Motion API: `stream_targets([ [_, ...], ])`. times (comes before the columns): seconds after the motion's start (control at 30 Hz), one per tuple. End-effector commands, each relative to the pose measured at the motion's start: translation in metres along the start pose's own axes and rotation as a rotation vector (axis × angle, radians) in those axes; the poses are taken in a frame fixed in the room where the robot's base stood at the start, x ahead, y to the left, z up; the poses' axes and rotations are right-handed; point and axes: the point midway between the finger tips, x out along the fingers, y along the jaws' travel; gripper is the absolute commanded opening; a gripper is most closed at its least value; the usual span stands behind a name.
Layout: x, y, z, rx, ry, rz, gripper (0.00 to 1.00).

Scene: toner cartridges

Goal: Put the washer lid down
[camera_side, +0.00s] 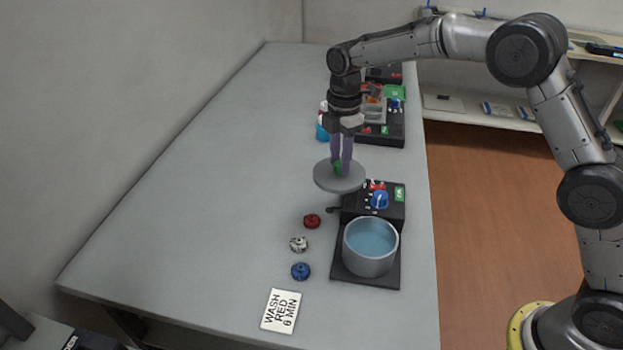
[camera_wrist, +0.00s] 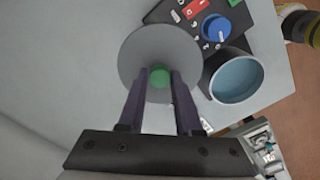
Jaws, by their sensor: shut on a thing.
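The washer lid (camera_side: 325,180) is a flat grey disc with a green knob (camera_wrist: 160,77). My gripper (camera_side: 341,168) is shut on the knob and holds the lid in the air, left of the washer's control panel in the side view. The lid also shows in the wrist view (camera_wrist: 143,50), with the purple fingers on both sides of the knob. The washer (camera_side: 365,275) is a black base with a grey round tub (camera_side: 370,248) of blue liquid. The tub is uncovered. Its panel has a blue dial (camera_side: 380,199) and a red part.
Red (camera_side: 312,221), white-grey (camera_side: 298,244) and blue (camera_side: 301,271) small round parts lie left of the washer. A card reading "WASH RED 6 MIN" (camera_side: 281,311) lies in front. Another black device (camera_side: 392,130) and a blue bottle (camera_side: 322,125) stand farther back. The left tabletop is clear.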

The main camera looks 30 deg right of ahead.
Motion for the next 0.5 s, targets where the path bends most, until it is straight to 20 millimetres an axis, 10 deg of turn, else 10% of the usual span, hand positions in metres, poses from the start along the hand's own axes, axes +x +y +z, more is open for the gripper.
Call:
stream_targets([
  [0.5,0.062,0.076,-0.014,0.0,0.0,0.001,0.0],
])
